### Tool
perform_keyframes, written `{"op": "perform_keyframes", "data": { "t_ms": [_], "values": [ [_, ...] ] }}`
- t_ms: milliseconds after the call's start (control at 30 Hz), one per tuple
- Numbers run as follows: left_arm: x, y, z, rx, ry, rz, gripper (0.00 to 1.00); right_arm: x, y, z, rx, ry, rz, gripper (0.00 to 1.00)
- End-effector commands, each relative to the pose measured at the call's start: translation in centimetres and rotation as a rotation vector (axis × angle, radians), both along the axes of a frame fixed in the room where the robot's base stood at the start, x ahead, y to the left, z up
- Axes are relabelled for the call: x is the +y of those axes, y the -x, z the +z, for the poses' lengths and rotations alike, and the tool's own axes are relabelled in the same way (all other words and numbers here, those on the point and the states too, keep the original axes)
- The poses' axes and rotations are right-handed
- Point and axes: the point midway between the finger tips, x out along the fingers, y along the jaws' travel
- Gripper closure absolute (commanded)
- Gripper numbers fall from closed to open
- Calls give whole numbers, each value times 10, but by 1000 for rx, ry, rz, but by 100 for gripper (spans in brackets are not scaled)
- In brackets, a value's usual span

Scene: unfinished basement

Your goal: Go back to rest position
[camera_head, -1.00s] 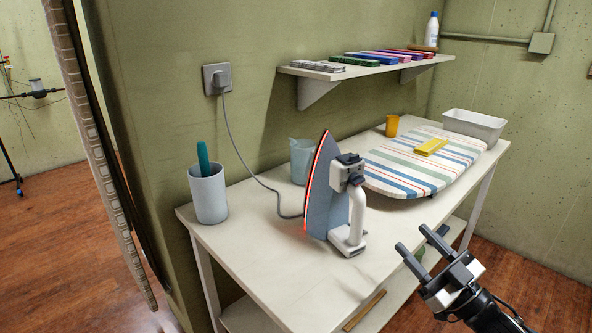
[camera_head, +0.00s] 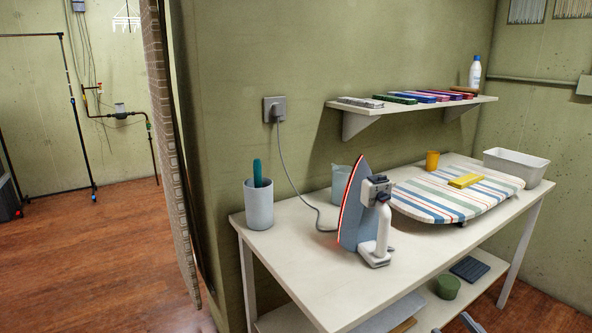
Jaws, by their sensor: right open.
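My right gripper (camera_head: 453,325) shows only as two grey fingertips at the bottom edge, spread apart with nothing visible between them. It is in front of and below the white table (camera_head: 290,255), clear of the tabletop. The rest of that gripper and its arm are cut off by the frame. My left gripper is not in view. A clothes iron (camera_head: 357,215) stands upright on its heel on the table, with no gripper touching it.
The table also holds a grey cup (camera_head: 259,208), a pitcher (camera_head: 340,180), a striped ironing board (camera_head: 450,200), an orange cup (camera_head: 432,161) and a white bin (camera_head: 515,167). A wall shelf (camera_head: 400,107) hangs above.

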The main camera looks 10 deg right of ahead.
Motion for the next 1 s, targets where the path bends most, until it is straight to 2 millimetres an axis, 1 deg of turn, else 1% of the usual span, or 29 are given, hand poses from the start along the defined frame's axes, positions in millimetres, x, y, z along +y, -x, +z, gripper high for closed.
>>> {"op": "perform_keyframes", "data": {
  "t_ms": [33, 100, 167, 267, 367, 433, 500, 600, 700, 733, 1000],
  "values": [
    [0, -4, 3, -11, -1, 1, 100, 10, 3, -12, 44, -14, -8, 52],
    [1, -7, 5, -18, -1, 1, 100, 24, 8, -28, 110, -27, -22, 52],
    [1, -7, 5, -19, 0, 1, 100, 38, 12, -42, 172, -37, -33, 52],
    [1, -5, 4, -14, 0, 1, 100, 65, 24, -68, 292, -56, -44, 52],
    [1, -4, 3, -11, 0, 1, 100, 101, 43, -95, 439, -76, -44, 52],
    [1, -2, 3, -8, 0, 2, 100, 131, 60, -113, 555, -89, -33, 52],
    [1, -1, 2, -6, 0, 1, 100, 161, 78, -126, 666, -97, -12, 52],
    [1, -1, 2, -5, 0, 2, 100, 191, 99, -136, 779, -101, 19, 52],
    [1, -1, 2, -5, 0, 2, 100, 207, 111, -140, 839, -101, 41, 52],
    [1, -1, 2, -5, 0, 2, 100, 209, 113, -140, 849, -101, 45, 52],
    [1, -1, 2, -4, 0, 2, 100, 211, 114, -141, 859, -100, 48, 52]
  ]
}}
